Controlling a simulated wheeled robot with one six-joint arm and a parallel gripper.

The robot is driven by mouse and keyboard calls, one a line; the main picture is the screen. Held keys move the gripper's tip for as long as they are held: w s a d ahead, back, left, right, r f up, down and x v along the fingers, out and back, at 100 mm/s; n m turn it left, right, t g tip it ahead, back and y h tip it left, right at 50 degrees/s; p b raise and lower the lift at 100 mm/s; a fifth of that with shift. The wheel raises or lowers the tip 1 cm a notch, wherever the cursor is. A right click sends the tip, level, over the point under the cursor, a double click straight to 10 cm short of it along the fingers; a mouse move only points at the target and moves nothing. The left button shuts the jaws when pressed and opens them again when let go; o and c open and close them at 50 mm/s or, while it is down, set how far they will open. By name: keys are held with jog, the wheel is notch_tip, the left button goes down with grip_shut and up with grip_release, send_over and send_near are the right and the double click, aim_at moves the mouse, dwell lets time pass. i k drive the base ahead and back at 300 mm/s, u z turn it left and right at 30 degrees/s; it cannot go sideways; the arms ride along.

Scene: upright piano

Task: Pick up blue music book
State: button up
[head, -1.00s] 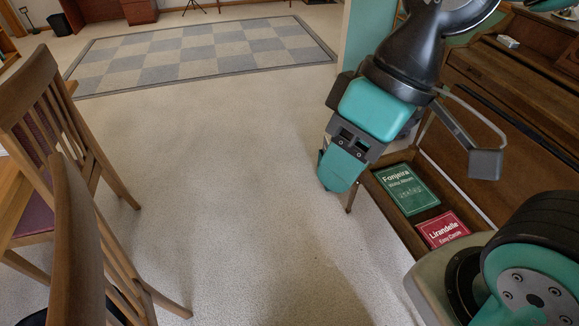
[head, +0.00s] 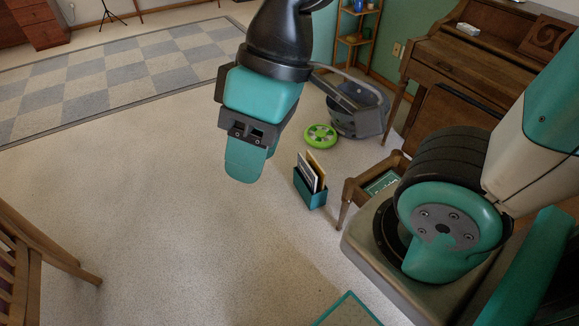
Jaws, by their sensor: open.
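No music book that is clearly blue shows in the head view. A small teal box (head: 311,198) stands on the carpet right of the middle. It holds a few thin upright items, one white (head: 306,172) and one yellowish (head: 317,167); their covers cannot be read. A green book (head: 381,183) lies in the open piano bench (head: 351,190), mostly hidden by my arm. My gripper (head: 247,165) hangs over the carpet, left of the box and apart from it. It is open, with nothing seen in it; its fingers overlap from this angle.
A bright green disc (head: 320,135) lies beyond the box, near a grey tub (head: 368,122). The piano (head: 440,65) stands at right, a wooden shelf (head: 357,40) at the back. A chair (head: 25,265) is at lower left. The carpet (head: 170,210) between is clear.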

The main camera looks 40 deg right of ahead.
aim_at(306, 172)
jog(key=i, duration=3.85)
jog(key=z, duration=2.85)
